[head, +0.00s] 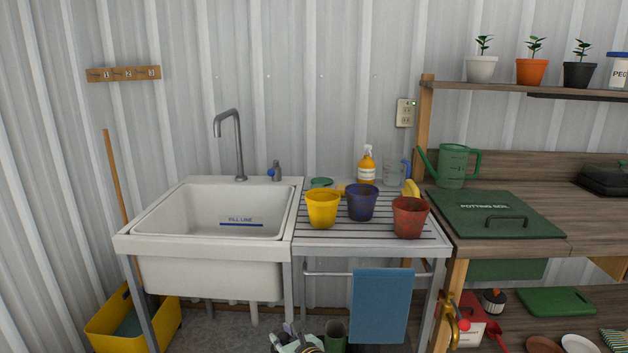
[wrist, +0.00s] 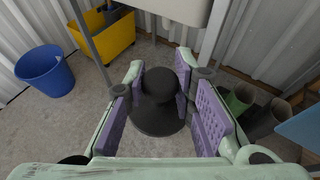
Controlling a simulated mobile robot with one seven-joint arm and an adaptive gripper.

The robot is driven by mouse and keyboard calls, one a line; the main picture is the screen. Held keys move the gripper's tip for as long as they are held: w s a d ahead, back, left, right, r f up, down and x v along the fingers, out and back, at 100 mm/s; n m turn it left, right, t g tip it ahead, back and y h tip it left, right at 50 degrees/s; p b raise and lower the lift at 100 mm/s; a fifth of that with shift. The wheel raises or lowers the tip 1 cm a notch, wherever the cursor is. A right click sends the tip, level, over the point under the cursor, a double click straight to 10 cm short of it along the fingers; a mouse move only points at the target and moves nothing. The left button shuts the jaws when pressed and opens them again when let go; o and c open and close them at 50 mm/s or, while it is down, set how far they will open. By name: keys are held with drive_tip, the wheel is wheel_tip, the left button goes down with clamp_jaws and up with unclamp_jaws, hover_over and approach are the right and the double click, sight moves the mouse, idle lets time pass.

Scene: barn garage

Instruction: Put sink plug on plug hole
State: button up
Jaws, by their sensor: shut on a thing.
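The white sink (head: 211,216) stands at left in the head view, with a grey tap (head: 238,150) behind it. A blue fill line marks its inner back wall. The plug hole is hidden behind the front rim. My gripper (wrist: 160,78) is shut on the black sink plug (wrist: 157,119), which has a round knob and a wide disc base. The knob is between the purple finger pads in the wrist view. The gripper is low, above the floor and below the sink's rim. Its pale green parts show at the head view's bottom edge; the plug cannot be made out there.
Yellow, blue and red pots (head: 409,217) stand on the slatted drainer right of the sink. A blue towel (head: 381,306) hangs below it. A yellow bin (wrist: 108,36) and a blue bucket (wrist: 45,70) stand on the floor. Green tubes (wrist: 240,98) stand right of my gripper.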

drive_tip(key=s+d+f+m+h+b, duration=0.1)
drive_tip(key=s+d+f, duration=0.3)
drive_tip(key=f, duration=0.2)
drive_tip(key=s+d+f+m+t+h+b, duration=0.1)
drive_tip(key=s+d+f+h, duration=0.1)
drive_tip(key=s+d+f, duration=0.2)
wheel_tip(320, 180, down, 3)
drive_tip(key=shift+s+m+t, duration=0.3)
drive_tip(key=shift+s+m, duration=0.1)
drive_tip(key=shift+s, duration=0.25)
drive_tip(key=shift+a, duration=0.1)
drive_tip(key=f, duration=0.2)
drive_tip(key=s+f, duration=0.1)
drive_tip(key=f, duration=0.2)
drive_tip(key=shift+s+a+f, duration=0.15)
drive_tip(key=shift+s+f, duration=0.1)
drive_tip(key=shift+f, duration=0.1)
drive_tip(key=shift+a, duration=0.1)
